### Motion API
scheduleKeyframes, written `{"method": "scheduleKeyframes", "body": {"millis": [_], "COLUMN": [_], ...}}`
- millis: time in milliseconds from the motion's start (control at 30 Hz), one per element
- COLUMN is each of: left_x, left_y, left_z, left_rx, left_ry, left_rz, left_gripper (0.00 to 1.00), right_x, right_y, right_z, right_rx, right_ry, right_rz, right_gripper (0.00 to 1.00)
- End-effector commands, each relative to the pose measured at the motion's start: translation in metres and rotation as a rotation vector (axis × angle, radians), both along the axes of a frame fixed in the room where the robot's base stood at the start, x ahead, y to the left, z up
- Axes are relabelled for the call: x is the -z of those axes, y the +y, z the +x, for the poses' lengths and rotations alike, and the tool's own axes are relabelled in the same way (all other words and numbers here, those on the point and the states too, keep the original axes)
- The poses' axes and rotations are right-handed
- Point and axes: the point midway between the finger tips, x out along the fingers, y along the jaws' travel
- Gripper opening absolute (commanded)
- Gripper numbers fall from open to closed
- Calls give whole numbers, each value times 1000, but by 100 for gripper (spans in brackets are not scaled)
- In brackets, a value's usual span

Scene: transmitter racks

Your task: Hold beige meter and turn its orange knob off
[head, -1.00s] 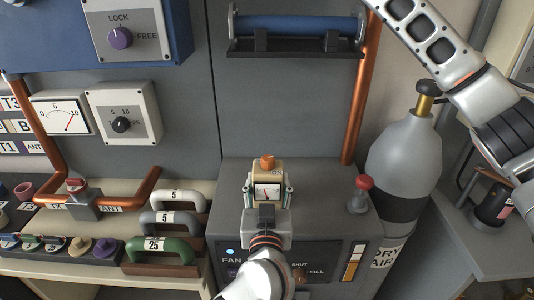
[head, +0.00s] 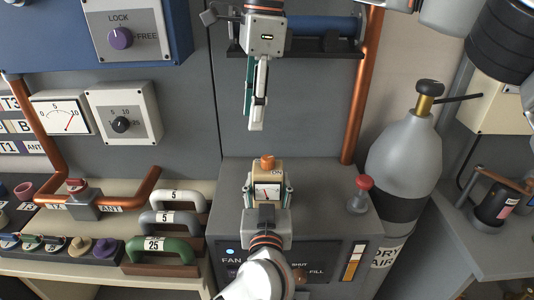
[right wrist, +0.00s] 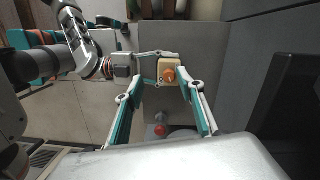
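The beige meter (head: 267,193) has a white dial and an orange knob (head: 267,161) on top. It is at the grey cabinet in the middle of the head view. My left gripper (head: 268,187) comes from below, its fingers closed on both sides of the meter. My right gripper (head: 256,126) points down above the knob, apart from it. In the right wrist view its fingers (right wrist: 161,82) are spread and empty, with the meter (right wrist: 164,63) and knob (right wrist: 169,75) showing beyond and between them. I cannot read the knob's setting.
A red-topped lever (head: 362,184) stands on the cabinet (head: 325,185) right of the meter. A copper pipe (head: 362,95) and a grey gas bottle (head: 403,150) are further right. Several handled weights (head: 175,222) sit at left. A blue roller (head: 295,25) is on the wall behind my right gripper.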

Motion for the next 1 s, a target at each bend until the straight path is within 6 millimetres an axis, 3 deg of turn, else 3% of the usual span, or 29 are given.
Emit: {"method": "scheduleKeyframes", "body": {"millis": [100, 267, 800, 1000], "left_x": [-2, -1, -2, -2], "left_y": [0, 0, 0, 0], "left_z": [0, 0, 0, 0], "left_rx": [0, 0, 0, 0], "left_ry": [-3, -3, -3, -3], "left_rz": [0, 0, 0, 0], "left_gripper": [17, 17, 17, 17], "right_x": [-2, 5, 96, 114], "right_y": [-18, -27, -26, -26], "right_z": [11, 16, 15, 16], "right_rx": [44, 63, 60, 61], "right_ry": [-41, -56, -54, -56], "right_rz": [-83, -118, -113, -113], "right_gripper": [38, 38, 38, 38]}}
